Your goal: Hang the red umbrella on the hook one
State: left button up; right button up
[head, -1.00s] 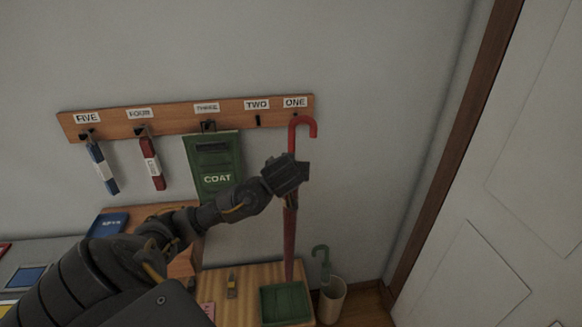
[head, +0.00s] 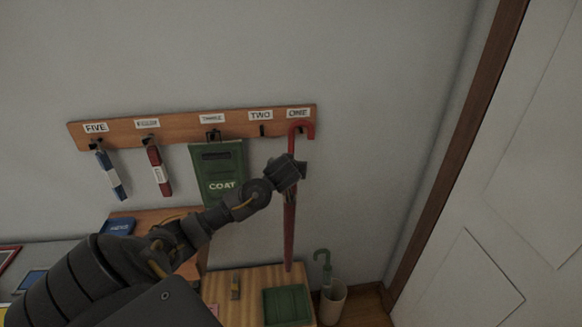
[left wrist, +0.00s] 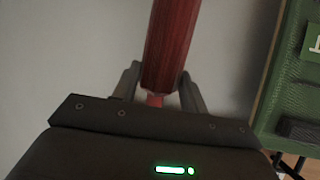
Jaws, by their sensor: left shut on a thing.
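The red umbrella (head: 290,225) hangs upright along the wall, its curved handle (head: 304,126) at the top, just below the label ONE (head: 298,113) on the wooden rack (head: 190,124). My left gripper (head: 291,172) is shut on the umbrella's shaft below the handle. The left wrist view shows the red umbrella (left wrist: 172,45) between the two fingers (left wrist: 158,88). The hook under ONE is hidden behind the handle, so I cannot tell whether the handle rests on it. My right gripper is not in view.
A green COAT bag (head: 218,170) hangs under THREE, left of my gripper. Blue (head: 110,172) and red (head: 158,172) folded items hang under FIVE and FOUR. Below are a green tray (head: 288,304) and a bin (head: 333,303) with a green umbrella. Wall to the right is clear.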

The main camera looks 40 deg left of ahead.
pick_arm(q)
jog(key=shift+a+x, duration=0.3)
jog(key=shift+x, duration=1.4)
jog(key=shift+s+r, duration=0.1)
jog(key=shift+s, duration=0.05)
